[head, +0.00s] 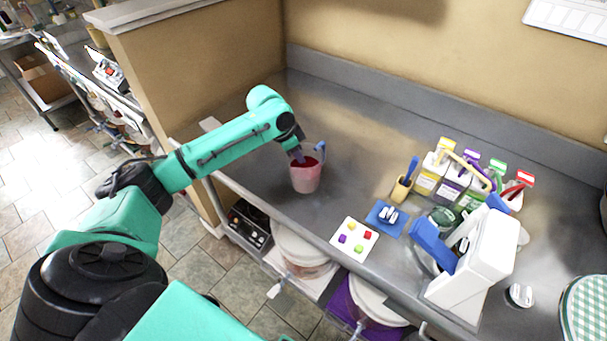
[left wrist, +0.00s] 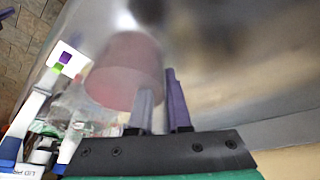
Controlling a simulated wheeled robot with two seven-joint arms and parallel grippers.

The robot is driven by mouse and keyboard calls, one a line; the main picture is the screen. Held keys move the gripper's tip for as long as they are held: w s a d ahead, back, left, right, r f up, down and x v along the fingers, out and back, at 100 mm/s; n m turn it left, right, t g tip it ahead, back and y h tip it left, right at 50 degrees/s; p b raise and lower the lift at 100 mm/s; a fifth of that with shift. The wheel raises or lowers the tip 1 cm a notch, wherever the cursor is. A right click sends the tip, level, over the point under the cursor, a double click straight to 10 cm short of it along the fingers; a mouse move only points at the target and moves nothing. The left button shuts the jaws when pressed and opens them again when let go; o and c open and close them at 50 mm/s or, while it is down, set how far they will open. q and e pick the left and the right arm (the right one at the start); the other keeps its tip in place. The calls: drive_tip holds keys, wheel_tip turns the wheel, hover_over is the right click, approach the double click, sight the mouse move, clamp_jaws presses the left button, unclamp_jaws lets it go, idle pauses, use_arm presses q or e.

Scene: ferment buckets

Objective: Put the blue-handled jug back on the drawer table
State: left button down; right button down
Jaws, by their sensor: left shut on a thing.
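The jug (head: 305,177) is translucent with dark pink contents and a blue handle (head: 320,148) on its far right side. It is at the left part of the grey metal counter; whether its base touches the counter cannot be told. My left gripper (head: 299,155) is shut at the jug's upper edge. In the left wrist view the blurred pink jug (left wrist: 125,75) lies just beyond the two fingers (left wrist: 162,105). Whether they hold its wall or handle is unclear. I cannot tell which surface is the drawer table.
A white card with coloured squares (head: 354,239), a blue mat (head: 385,217), a brush holder (head: 401,190), several bottles with coloured tops (head: 449,190) and a white device (head: 480,253) crowd the right. Lidded buckets (head: 381,300) stand below. The counter (head: 345,135) behind the jug is clear.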

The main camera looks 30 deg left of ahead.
use_arm(q)
drive_tip(key=f, duration=0.4)
drive_tip(key=f+p, duration=0.1)
drive_tip(key=f, duration=0.1)
drive_tip(key=shift+w+d+f, duration=0.1)
drive_tip(key=shift+w, duration=0.25)
drive_tip(key=shift+s+f, duration=0.1)
drive_tip(key=shift+f, duration=0.2)
drive_tip(key=c, duration=0.8)
unclamp_jaws()
drive_tip(key=shift+f, duration=0.1)
drive_tip(key=shift+c, duration=0.2)
drive_tip(key=b+v, duration=0.3)
drive_tip(key=v, duration=0.9)
